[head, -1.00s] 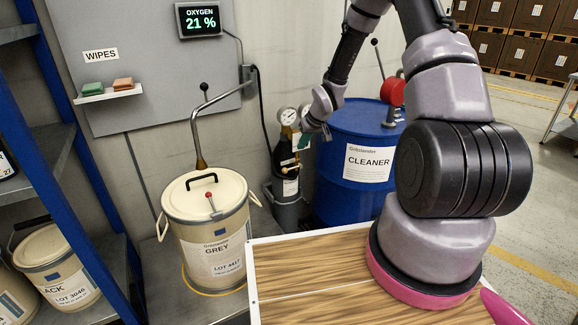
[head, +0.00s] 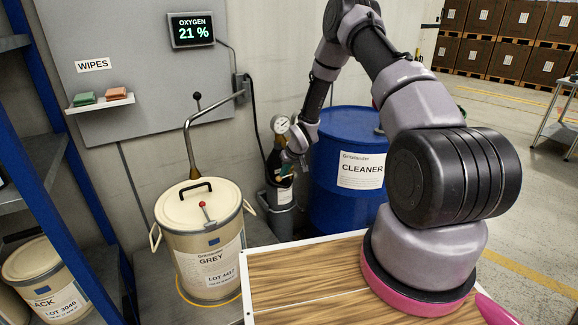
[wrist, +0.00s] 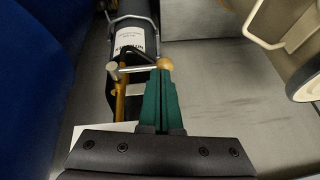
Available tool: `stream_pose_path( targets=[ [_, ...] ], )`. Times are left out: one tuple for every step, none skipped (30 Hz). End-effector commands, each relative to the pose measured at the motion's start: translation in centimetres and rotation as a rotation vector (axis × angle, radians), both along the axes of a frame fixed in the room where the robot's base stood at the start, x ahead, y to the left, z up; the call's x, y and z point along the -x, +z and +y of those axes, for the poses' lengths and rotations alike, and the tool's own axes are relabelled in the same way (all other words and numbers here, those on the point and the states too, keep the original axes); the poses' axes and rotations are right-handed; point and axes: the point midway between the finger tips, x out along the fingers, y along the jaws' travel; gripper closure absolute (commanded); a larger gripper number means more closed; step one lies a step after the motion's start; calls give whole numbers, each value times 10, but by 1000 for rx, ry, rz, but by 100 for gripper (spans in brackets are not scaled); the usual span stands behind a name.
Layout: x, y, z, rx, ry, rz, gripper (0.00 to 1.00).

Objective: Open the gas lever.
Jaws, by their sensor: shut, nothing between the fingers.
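The dark gas cylinder (head: 280,166) with a round pressure gauge (head: 281,124) stands in a grey holder between the grey drum and the blue drum. My gripper (wrist: 162,74) has green fingers, shut together and empty. Their tips are right at the ball and lever end; I cannot tell whether they touch.
The blue CLEANER drum (head: 345,190) stands close to the cylinder's right. The cream GREY drum (head: 205,245), with side handles, is at its left. Bare grey floor (wrist: 225,90) shows beside the cylinder.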

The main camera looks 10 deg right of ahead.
Motion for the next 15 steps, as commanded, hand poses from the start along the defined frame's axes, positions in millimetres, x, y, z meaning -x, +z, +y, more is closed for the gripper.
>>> stream_pose_path(
  targets=[
    [-1, -4, 2, 0, 0, 0, 100],
    [-2, -5, 3, 0, 0, -1, 100],
    [-3, -6, 3, 0, 1, -1, 100],
    [-3, -7, 4, 0, 1, -1, 100],
    [-4, -8, 4, 0, 1, -1, 100],
    [-4, -8, 4, 0, 0, 0, 100],
    [-4, -8, 4, 0, 0, 0, 100],
    [-4, -8, 4, 0, 0, 0, 100],
    [-4, -8, 4, 0, 0, 0, 100],
    [-4, -8, 4, 0, 0, 0, 100],
    [-4, -8, 4, 0, 0, 0, 100],
    [-4, -8, 4, 0, 0, 0, 100],
    [-4, -8, 4, 0, 0, 0, 100],
    [-3, -8, 4, 0, 0, 0, 100],
    [-3, -8, 4, 1, 0, 0, 100]
  ],
)
